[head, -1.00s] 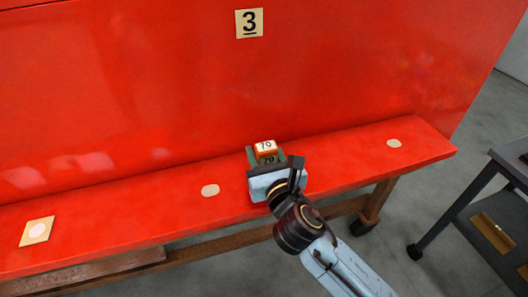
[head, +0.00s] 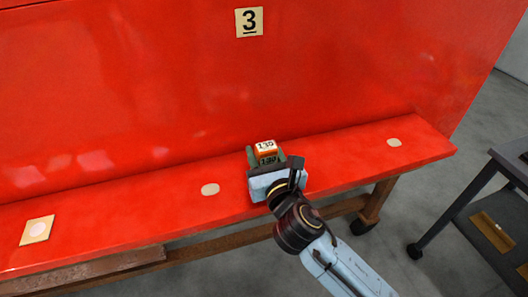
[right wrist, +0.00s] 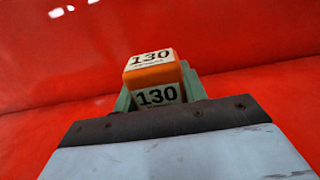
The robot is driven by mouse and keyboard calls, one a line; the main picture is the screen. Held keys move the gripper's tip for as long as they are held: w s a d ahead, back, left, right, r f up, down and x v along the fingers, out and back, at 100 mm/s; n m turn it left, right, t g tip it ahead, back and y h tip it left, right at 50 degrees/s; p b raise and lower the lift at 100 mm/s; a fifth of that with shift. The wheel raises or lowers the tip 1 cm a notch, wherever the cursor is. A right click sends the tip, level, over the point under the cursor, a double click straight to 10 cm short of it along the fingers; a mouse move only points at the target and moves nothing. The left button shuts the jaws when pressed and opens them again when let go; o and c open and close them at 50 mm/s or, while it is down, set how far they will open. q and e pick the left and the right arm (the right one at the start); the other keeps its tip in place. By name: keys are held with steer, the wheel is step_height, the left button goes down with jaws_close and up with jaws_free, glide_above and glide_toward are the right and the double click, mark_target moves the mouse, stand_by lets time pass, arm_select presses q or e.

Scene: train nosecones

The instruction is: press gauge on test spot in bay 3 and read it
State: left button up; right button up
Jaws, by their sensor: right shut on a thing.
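The gauge (head: 265,147) is a small orange block with white display faces, held in my right gripper (head: 266,161) against the red ledge below the number 3 plate (head: 249,22). In the right wrist view the gauge (right wrist: 151,72) shows 130 on its top face and on the face toward the camera. The green fingers of my right gripper (right wrist: 160,90) stand on both sides of it. The gauge's underside and whatever spot lies under it are hidden. My left gripper is out of view.
The red ledge (head: 120,215) carries pale round spots, one left of the gauge (head: 210,189) and one at the far right (head: 394,142). A tan square with a white disc (head: 37,230) lies at the left. A dark cart (head: 500,215) stands at the right.

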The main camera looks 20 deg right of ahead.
steer(key=shift+s+f, duration=0.1)
steer(key=shift+f, duration=0.15)
stand_by(0.7)
step_height(320, 180, up, 8)
steer(key=p, duration=0.8)
steer(key=shift+f+p, duration=0.25)
steer(key=shift+p, duration=0.1)
stand_by(0.4)
